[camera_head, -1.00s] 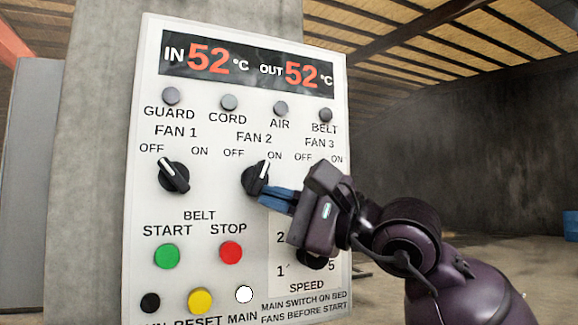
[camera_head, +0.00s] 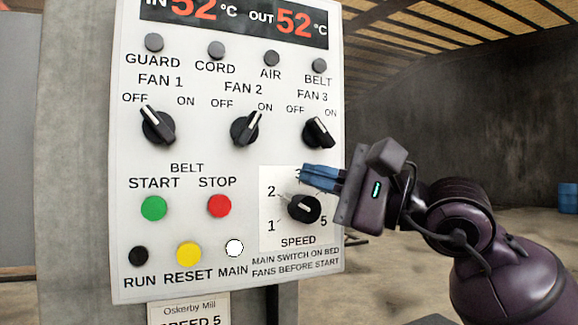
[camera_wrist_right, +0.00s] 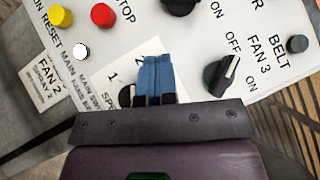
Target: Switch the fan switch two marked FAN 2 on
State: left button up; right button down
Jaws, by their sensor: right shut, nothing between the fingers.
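The FAN 2 switch (camera_head: 245,128) is a black rotary knob in the middle of the white panel (camera_head: 180,275). Its pale pointer tilts up and right, toward ON. In the right wrist view a black knob (camera_wrist_right: 180,4), apparently this one, is cut off by the top edge. My right gripper (camera_head: 305,176) has blue fingers, shut and empty, below and right of the FAN 2 switch and clear of it. The fingers also show in the right wrist view (camera_wrist_right: 155,60), in front of the speed dial area. My left gripper is not in view.
The FAN 1 knob (camera_head: 157,128) and FAN 3 knob (camera_head: 319,133) both point up-left, toward OFF. The speed dial (camera_head: 304,209) is just below my fingers. Green start (camera_head: 153,208), red stop (camera_head: 219,206) and yellow reset (camera_head: 189,253) buttons sit lower left.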

jog(key=v, duration=0.6)
jog(key=shift+s+f, duration=0.25)
jog(key=shift+s, duration=0.05)
jog(key=shift+a, duration=0.1)
